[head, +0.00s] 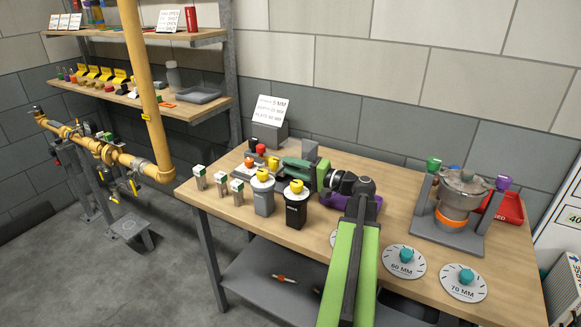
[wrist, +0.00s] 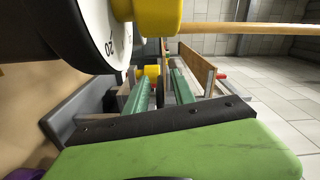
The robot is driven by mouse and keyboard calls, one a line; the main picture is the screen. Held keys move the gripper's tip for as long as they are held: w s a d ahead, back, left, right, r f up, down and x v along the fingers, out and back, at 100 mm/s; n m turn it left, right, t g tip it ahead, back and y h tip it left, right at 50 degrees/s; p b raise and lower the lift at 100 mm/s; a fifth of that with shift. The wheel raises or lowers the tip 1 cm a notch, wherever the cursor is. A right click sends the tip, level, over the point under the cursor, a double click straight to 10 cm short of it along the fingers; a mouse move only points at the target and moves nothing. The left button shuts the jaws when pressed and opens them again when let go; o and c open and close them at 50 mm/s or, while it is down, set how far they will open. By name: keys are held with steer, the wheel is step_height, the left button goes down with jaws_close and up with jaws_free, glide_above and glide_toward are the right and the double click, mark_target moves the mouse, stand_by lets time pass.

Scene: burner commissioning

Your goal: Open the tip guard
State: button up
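My gripper (head: 297,165) reaches left over the back middle of the wooden bench, behind two canisters. In the wrist view its two green fingers (wrist: 158,88) are apart, with a thin dark upright part and a small yellow part (wrist: 150,72) showing between or beyond them. I cannot tell whether they touch anything. A grey fixture with a red knob (head: 260,149) and an orange round part (head: 250,162) stands just left of my gripper. I cannot tell for sure which part is the tip guard; my gripper may hide some of the fixture.
A grey canister (head: 264,198) and a black canister (head: 297,210), both with yellow knobs, stand close in front. A white dial (wrist: 95,25) looms near the wrist camera. Several small blocks (head: 218,183) stand left. A pot (head: 463,187) on a stand is right. A yellow pipe (head: 142,80) rises left.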

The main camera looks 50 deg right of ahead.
steer(key=shift+w+a, duration=0.1)
steer(key=shift+w, duration=0.3)
jaws_close()
stand_by(1.2)
